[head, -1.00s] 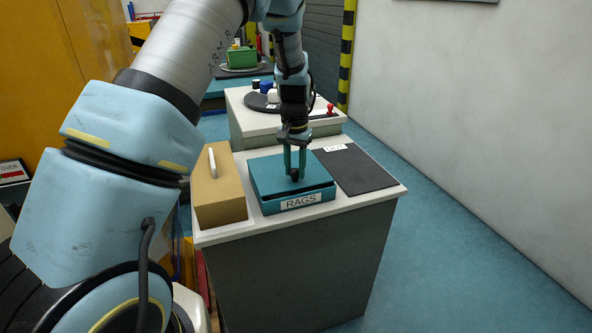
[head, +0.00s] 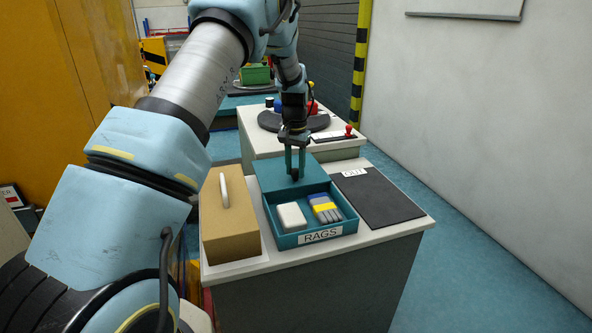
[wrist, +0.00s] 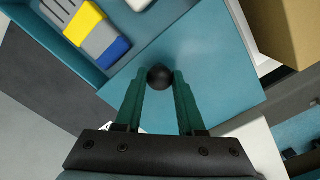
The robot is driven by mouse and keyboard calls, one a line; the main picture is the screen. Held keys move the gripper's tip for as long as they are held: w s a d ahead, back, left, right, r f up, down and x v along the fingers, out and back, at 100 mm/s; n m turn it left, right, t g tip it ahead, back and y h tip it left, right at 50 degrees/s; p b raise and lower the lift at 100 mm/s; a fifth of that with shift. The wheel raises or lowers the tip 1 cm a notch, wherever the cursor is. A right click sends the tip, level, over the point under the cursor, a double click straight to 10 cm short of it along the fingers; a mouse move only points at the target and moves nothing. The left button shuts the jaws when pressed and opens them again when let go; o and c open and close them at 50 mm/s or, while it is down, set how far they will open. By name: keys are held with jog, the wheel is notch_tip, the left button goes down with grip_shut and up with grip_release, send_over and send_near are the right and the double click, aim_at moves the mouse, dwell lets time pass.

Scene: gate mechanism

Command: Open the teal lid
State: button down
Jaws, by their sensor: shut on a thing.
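The teal lid (head: 272,172) sits slid back on the teal box labelled RAGS (head: 285,241), so the front part of the box is uncovered. My gripper (head: 295,174) is shut on the lid's round black knob (wrist: 160,77), with a green finger on each side of it in the wrist view. Inside the open part of the box lie a white block (head: 291,216) and a grey, yellow and blue bundle (head: 325,208). They are seen from above in the head view. The lid (wrist: 210,50) also fills the middle of the wrist view.
A tan box with a white handle (head: 228,222) stands left of the teal box. A dark mat (head: 378,198) lies to its right on the white counter. Behind is another counter with a round black plate (head: 320,124) and a red knob (head: 349,131).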

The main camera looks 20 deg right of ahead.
jog(key=c, duration=0.5)
grip_release()
jog(key=shift+r, duration=0.1)
notch_tip(320, 180, up, 11)
jog(key=b, duration=0.2)
jog(key=shift+f+b, duration=0.2)
jog(key=shift+b, duration=0.2)
jog(key=s+a+n, duration=0.2)
jog(key=a, duration=0.8)
jog(key=s+a+f+n, duration=0.1)
jog(key=s+a+n, duration=0.2)
jog(key=s+a, duration=0.7)
jog(key=s+a+f+n+t, duration=0.1)
jog(key=s+a+f+n, duration=0.1)
jog(key=s+a, duration=0.8)
jog(key=shift+a+f+n+t, duration=0.3)
jog(key=shift+a+n, duration=0.05)
jog(key=shift+n, duration=0.05)
